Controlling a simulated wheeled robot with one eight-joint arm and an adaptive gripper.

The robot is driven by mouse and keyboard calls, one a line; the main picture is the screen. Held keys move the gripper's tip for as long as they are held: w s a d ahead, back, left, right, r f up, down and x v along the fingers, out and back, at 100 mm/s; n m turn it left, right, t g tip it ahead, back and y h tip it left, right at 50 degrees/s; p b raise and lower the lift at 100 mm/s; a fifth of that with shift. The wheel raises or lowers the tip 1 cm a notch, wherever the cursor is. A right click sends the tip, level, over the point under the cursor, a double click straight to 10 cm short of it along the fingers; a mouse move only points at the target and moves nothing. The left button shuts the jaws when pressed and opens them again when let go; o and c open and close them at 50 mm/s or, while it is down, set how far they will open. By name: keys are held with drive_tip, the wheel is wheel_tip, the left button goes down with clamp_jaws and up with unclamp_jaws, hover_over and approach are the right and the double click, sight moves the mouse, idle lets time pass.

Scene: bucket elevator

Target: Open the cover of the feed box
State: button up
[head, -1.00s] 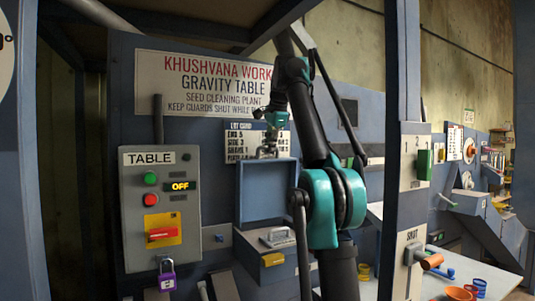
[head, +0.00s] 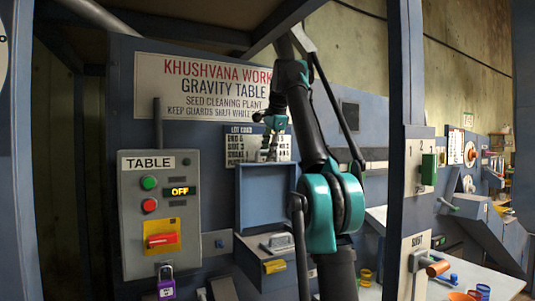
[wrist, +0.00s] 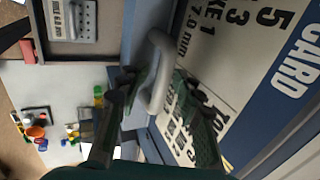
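The cover (head: 265,197) of the feed box is a blue rimmed panel standing upright in the head view, its inner side facing me. The blue feed box (head: 250,255) is below it, open at the top. My gripper (head: 269,153) is at the cover's top edge. In the wrist view my gripper (wrist: 155,100) has its dark fingers spread on either side of the grey cover handle (wrist: 158,75), with gaps showing. The fingers do not look clamped on it.
A grey handled piece (head: 278,243) sits in the box opening, above a yellow tag (head: 274,266). The lot card (head: 240,145) is on the wall close behind my gripper. A control panel (head: 160,213) is at left, a blue post (head: 405,150) at right.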

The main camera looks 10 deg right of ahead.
drive_tip(key=shift+r, duration=0.1)
drive_tip(key=shift+s+d+r, duration=0.15)
drive_tip(key=shift+s+r, duration=0.25)
drive_tip(key=shift+r, duration=0.05)
drive_tip(key=s+d, duration=0.3)
drive_tip(key=s, duration=0.8)
drive_tip(key=shift+d, duration=0.3)
